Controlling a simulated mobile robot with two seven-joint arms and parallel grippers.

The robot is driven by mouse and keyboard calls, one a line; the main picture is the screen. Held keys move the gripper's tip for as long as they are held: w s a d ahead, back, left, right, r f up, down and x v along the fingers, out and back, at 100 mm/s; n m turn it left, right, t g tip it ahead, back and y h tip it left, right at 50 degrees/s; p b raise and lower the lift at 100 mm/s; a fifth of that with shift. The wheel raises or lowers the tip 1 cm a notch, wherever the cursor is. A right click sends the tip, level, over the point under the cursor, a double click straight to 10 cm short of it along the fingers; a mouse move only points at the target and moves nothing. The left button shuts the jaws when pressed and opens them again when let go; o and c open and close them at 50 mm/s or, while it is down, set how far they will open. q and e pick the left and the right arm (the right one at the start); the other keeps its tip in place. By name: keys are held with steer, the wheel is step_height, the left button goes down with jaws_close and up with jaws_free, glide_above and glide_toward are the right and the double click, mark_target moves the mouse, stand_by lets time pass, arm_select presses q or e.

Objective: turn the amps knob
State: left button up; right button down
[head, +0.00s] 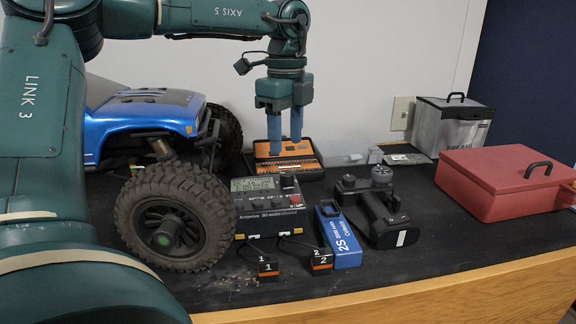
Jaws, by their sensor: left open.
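The charger (262,216) is a dark box with a small lit display on the bench, just right of the blue truck's front wheel. A dark knob (288,181) stands on its upper right corner; any amps label on it is too small to read. My left gripper (286,133) hangs pointing down above and behind the charger, apart from the knob. Its two blue fingers are spread with nothing between them. The orange tool case shows behind the fingers. My right gripper is not in view.
A blue truck (150,108) with big tyres stands left of the charger. The orange case (311,173) lies behind it. A blue battery (340,240), a black controller (385,225) and tags numbered 1 (267,268) and 2 (321,262) lie nearby. A red box (500,190) is at right.

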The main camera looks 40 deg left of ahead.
mark_target(287, 173)
arm_select(q)
step_height(287, 173, down, 7)
steer(key=shift+w+f+p, duration=0.1)
steer(key=shift+p, duration=0.2)
steer(key=shift+c, duration=0.6)
steer(key=c, duration=0.9)
steer(key=shift+m+b, duration=0.3)
steer(key=m+b, duration=0.1)
steer(key=m, duration=0.1)
steer(key=shift+m, duration=0.4)
steer(key=shift+m+b, duration=0.55)
steer(key=shift+m, duration=1.55)
